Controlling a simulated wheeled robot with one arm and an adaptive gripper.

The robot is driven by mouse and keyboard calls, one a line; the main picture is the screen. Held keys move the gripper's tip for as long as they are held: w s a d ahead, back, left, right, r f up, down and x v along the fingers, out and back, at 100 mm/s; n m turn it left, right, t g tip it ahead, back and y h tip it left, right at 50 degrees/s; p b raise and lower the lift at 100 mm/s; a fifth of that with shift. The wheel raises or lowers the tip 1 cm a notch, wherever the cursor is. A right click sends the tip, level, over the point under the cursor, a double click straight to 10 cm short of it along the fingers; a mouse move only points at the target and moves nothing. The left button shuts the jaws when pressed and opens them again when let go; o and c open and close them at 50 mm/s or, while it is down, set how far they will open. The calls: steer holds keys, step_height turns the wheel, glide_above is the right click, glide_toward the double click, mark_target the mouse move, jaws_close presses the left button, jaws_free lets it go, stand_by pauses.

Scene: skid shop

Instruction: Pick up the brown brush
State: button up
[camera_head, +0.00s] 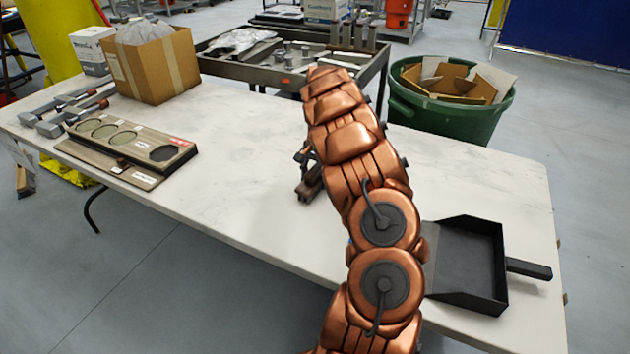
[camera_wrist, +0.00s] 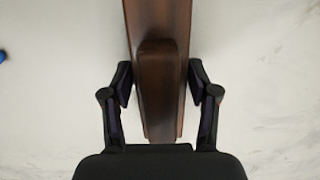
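The brown brush (camera_wrist: 158,60) runs up the middle of the wrist view, with a darker brown raised part along its near half. My gripper (camera_wrist: 160,82) has one finger on each side of the brush. The fingers are apart, with a narrow gap seeming to show on both sides, so it looks open around the brush and not closed on it. In the head view a small part of the brush (camera_head: 311,184) shows on the white table, left of my arm. My arm hides most of the gripper (camera_head: 305,157) there.
A black dustpan (camera_head: 468,262) lies on the white table (camera_head: 240,150) to the right of my arm. A wooden gauge board (camera_head: 130,145), hammers and a cardboard box (camera_head: 155,68) are at the left. A green bin (camera_head: 450,115) stands behind the table. The middle left tabletop is clear.

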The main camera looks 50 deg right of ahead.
mark_target(318, 170)
steer(key=c, duration=0.8)
steer(key=shift+r, duration=0.1)
steer(key=shift+c, duration=0.2)
steer(key=shift+r, duration=0.9)
steer(key=shift+s+d+r+b, duration=0.1)
steer(key=shift+s+r+b, duration=0.4)
steer(key=shift+r, duration=0.3)
steer(key=s+d, duration=0.1)
steer(key=s, duration=0.4)
steer(key=s+d+r+b, duration=0.1)
steer(key=s, duration=0.3)
steer(key=s+b, duration=0.1)
steer(key=s, duration=0.4)
steer(key=shift+s+d+r, duration=0.2)
steer(key=shift+s+d, duration=0.15)
steer(key=shift+d, duration=0.05)
